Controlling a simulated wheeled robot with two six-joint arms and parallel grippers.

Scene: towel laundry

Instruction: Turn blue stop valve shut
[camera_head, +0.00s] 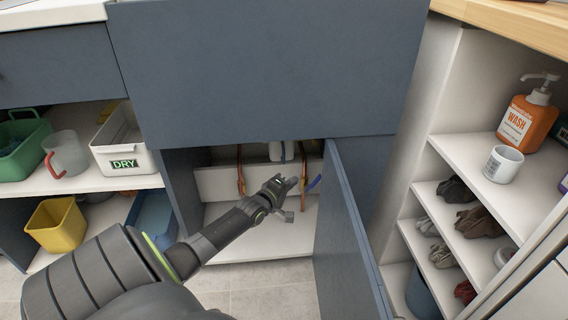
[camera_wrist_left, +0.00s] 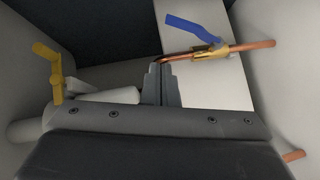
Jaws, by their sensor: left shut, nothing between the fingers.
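The blue stop valve handle (camera_head: 314,183) is inside the open cabinet under the counter, at the right copper pipe. In the left wrist view the blue lever (camera_wrist_left: 190,27) slants above a brass valve body (camera_wrist_left: 212,52) on a copper pipe (camera_wrist_left: 254,45). My left gripper (camera_head: 294,182) reaches into the cabinet, just left of the blue handle. Its fingers (camera_wrist_left: 164,72) are shut and empty. In the wrist view their tips lie near the pipe's bent left end, apart from the lever; whether they touch the pipe is unclear. My right gripper is not in view.
A yellow valve handle (camera_wrist_left: 48,70) is on the other side of the cabinet. The open cabinet door (camera_head: 347,235) stands close to the right of my left arm. Shelves with a white DRY bin (camera_head: 124,157) and a WASH bottle (camera_head: 525,120) flank the cabinet.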

